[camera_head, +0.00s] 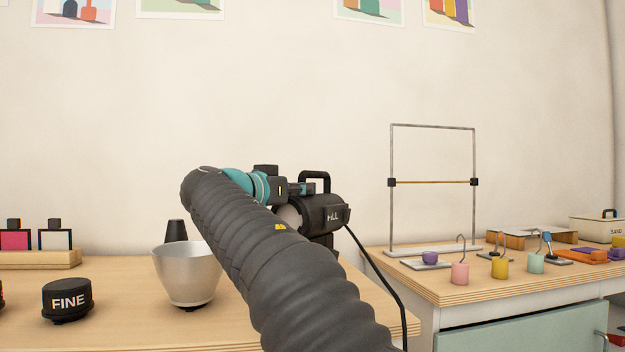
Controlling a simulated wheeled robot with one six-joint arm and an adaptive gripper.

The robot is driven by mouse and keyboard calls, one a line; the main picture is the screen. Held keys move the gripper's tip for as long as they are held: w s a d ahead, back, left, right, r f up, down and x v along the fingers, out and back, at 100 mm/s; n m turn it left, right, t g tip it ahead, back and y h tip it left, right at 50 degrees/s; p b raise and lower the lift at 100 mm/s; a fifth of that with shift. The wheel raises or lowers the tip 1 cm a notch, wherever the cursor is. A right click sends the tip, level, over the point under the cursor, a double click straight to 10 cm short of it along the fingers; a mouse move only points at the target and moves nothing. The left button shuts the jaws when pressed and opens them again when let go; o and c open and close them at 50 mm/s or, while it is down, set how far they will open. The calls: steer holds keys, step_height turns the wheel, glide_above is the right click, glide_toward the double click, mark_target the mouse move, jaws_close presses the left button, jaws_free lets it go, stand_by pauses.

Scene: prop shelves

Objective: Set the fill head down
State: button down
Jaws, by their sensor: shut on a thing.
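The fill head (328,214) is a black lamp head with a top handle and a white label, partly covered by my gripper and arm. It is at the middle of the view, over the back right part of the left table (120,285). My gripper (300,188) is at its upper left side and is shut on it. A dark part shows under the head; I cannot tell whether it touches the table. A black cable (378,268) runs from the head down to the right. My arm hides the table below and in front of it.
A silver bowl-shaped reflector (190,274) stands left of my arm, with a dark cone (176,232) behind it. A black "FINE" puck (68,299) is further left. The right table (480,272) holds a wire frame (433,127) and several hooked weights. Bare tabletop lies between puck and reflector.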

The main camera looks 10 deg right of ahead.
mark_target(289, 220)
steer(key=w+f, duration=0.1)
steer(key=w+a+f, duration=0.1)
steer(key=w, duration=0.1)
steer(key=w+f, duration=0.1)
steer(key=shift+w+a, duration=0.3)
steer(key=shift+a, duration=0.1)
steer(key=shift+f+b, duration=0.35)
steer(key=shift+f, duration=1.55)
steer(key=c, duration=1.1)
jaws_free()
steer(key=shift+f, duration=0.15)
steer(key=v, duration=1.2)
